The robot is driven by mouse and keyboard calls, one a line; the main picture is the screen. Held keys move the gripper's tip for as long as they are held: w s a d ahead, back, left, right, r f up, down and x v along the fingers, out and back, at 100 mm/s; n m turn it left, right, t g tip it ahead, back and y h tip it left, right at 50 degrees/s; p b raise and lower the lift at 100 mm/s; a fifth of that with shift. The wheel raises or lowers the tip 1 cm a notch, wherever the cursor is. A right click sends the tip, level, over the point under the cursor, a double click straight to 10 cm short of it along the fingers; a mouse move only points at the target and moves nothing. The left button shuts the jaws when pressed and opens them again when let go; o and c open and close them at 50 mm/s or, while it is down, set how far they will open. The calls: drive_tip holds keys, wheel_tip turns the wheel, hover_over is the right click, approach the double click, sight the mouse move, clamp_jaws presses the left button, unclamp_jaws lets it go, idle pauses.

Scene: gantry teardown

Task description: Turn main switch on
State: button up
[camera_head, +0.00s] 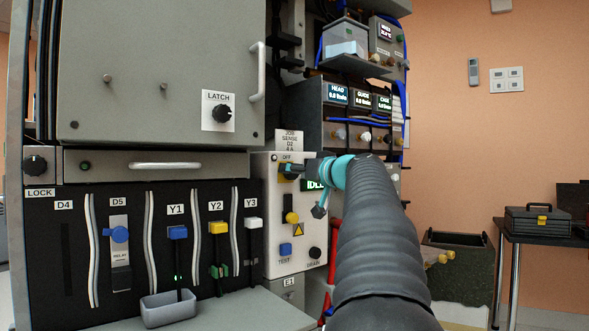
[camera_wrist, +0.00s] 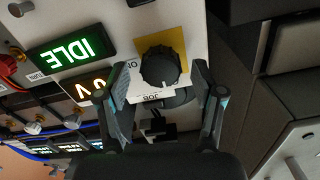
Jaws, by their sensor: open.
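The main switch (camera_wrist: 160,67) is a black rotary knob on a yellow plate, with "ON" lettering beside it, in the wrist view. My gripper (camera_head: 303,168) reaches the panel from the right in the head view. The knob's exact setting is hard to read.
A green "IDLE" display (camera_wrist: 72,54) is lit beside the switch. Below the switch on the panel are a yellow-and-black lever (camera_head: 291,216), a blue TEST button (camera_head: 285,249) and a black DRAIN knob (camera_head: 315,252). Red hoses (camera_head: 331,265) run at the panel's right edge.

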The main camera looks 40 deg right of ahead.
drive_tip(key=shift+w, duration=0.45)
drive_tip(key=c, duration=1.1)
drive_tip(key=shift+c, duration=0.2)
drive_tip(key=shift+m, duration=0.3)
drive_tip(key=shift+d+f+m+p, duration=0.1)
drive_tip(key=shift+m+p, duration=0.95)
drive_tip(key=shift+m, duration=3.2)
drive_tip(key=shift+d+f+m+p, duration=0.1)
drive_tip(key=shift+m+p, duration=0.9)
drive_tip(key=shift+m, duration=3.55)
